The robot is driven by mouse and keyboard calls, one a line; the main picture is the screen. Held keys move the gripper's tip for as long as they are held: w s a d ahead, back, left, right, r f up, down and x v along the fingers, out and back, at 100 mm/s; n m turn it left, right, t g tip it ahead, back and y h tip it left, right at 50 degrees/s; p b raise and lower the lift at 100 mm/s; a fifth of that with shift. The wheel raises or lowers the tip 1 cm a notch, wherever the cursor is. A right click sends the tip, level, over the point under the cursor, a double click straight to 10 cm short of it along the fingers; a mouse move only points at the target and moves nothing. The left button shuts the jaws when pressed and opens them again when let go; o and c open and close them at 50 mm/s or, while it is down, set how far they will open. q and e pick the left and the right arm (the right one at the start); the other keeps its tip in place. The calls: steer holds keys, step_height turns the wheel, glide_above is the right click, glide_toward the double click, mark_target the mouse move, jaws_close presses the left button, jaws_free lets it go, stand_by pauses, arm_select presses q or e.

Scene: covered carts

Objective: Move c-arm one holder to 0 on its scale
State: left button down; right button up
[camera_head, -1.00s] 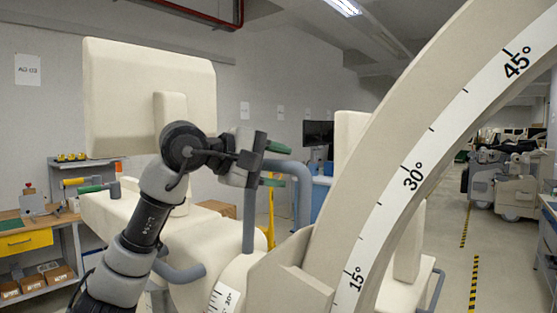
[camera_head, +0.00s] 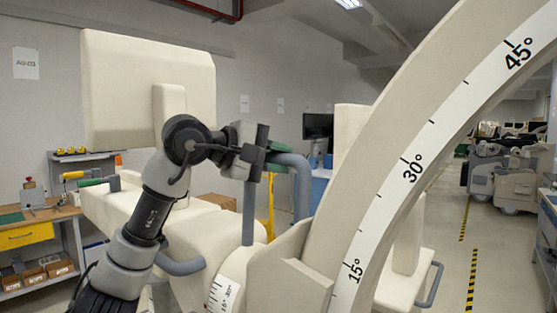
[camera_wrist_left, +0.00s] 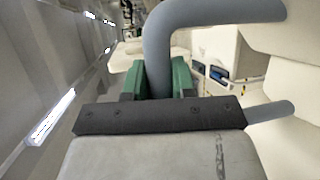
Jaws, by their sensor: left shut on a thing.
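The large cream c-arm arc (camera_head: 340,200) rises to the upper right. Its white scale strip (camera_head: 385,205) shows 15°, 30° and 45°, with 15° lowest in view; no 0 mark shows on it. A cream holder block (camera_head: 275,272) meets the lower end of the visible arc. A bent grey handle (camera_head: 303,190) stands left of the arc; its tube also shows in the left wrist view (camera_wrist_left: 215,18). My left gripper (camera_head: 277,159) is shut on this handle, with a green finger on each side of the tube. My right gripper is out of view.
A smaller scale (camera_head: 224,294) with a 30° mark sits on the cream cylinder below. A big cream panel (camera_head: 135,90) stands behind my left arm. A workbench (camera_head: 35,235) is at the left. Open floor with striped tape (camera_head: 472,270) lies at the right.

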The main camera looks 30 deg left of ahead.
arm_select(q)
steer(key=shift+s+d+f+t+b, duration=0.15)
steer(key=shift+s+f+t+b, duration=0.25)
steer(key=shift+b, duration=0.6)
steer(key=shift+s, duration=0.3)
steer(key=c, duration=1.2)
jaws_free()
steer(key=shift+s+r, duration=0.1)
steer(key=shift+s, duration=0.2)
steer(key=shift+o, duration=1.4)
steer(key=shift+s+a+r, duration=0.25)
steer(key=shift+s+a, duration=0.05)
steer(key=shift+s, duration=0.2)
steer(key=shift+w, duration=0.3)
steer(key=shift+s, duration=0.15)
steer(key=b+v, duration=0.3)
steer(key=v, duration=0.8)
steer(key=shift+f, duration=0.1)
